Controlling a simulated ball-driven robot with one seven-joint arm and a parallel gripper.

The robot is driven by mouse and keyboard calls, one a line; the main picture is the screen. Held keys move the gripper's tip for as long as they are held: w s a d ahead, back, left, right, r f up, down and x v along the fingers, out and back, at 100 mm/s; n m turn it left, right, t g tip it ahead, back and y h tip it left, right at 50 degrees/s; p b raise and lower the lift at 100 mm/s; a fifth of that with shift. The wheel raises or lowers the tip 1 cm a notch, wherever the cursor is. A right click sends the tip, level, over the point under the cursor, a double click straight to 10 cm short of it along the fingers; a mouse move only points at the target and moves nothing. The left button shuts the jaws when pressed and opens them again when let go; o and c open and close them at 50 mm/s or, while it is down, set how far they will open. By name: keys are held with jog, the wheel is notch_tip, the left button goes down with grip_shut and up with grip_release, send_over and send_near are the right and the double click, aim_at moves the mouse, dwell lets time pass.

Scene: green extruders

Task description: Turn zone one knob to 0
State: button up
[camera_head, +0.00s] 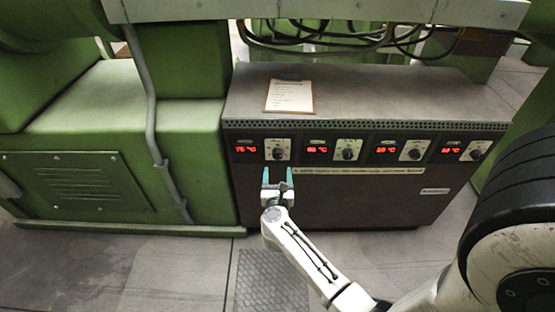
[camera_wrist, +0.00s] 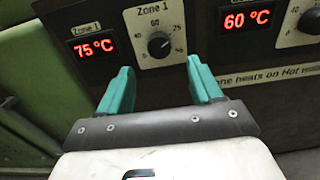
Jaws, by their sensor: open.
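The zone one knob (camera_head: 278,153) is a round dark dial on a pale plate, at the left end of the control cabinet's front. In the wrist view the knob (camera_wrist: 159,45) sits under the label "Zone 1", with scale numbers around it. The zone one display (camera_wrist: 92,47) beside it reads 75 °C in red. My gripper (camera_head: 277,172) has two teal fingers, open and empty, just below the knob in the head view. In the wrist view the gripper (camera_wrist: 160,82) points toward the panel with the knob beyond the fingertips and between them. The fingers are apart from the knob.
The dark cabinet (camera_head: 330,205) carries several more displays and knobs to the right, including the zone two display (camera_wrist: 247,18) at 60 °C. A clipboard (camera_head: 289,96) lies on its top. Green machinery (camera_head: 185,130) stands at left. The floor (camera_head: 180,270) in front is clear.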

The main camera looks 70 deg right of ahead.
aim_at(277, 157)
jog(key=x, duration=0.7)
jog(key=shift+w+d+b, duration=0.15)
jog(key=shift+d+b, duration=0.1)
jog(key=shift+b, duration=0.15)
jog(key=c, duration=1.1)
